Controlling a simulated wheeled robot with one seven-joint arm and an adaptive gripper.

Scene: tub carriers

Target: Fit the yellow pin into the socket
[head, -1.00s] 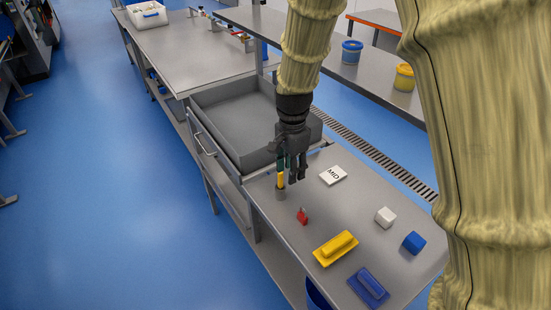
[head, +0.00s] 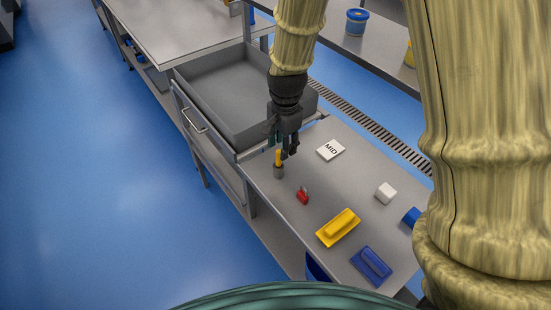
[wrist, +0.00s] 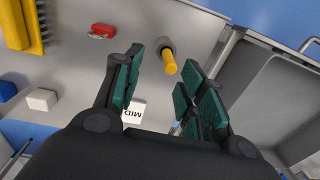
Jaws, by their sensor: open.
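The yellow pin (head: 278,156) stands upright in the grey round socket (head: 278,172) near the left edge of the bench. Its lower end is hidden inside the socket, so I cannot tell how deep it sits. My gripper (head: 284,147) is open and empty, just behind and above the pin. In the wrist view, the pin (wrist: 170,65) and the socket (wrist: 165,46) show beyond the spread green-padded fingers (wrist: 160,78), with a visible gap between pin and pads.
A red object (head: 303,195), a yellow float-shaped block (head: 338,228), a blue one (head: 371,265) and a white cube (head: 386,193) lie nearer. A white MID tile (head: 331,150) lies right of the gripper. An open grey drawer (head: 215,88) stands behind.

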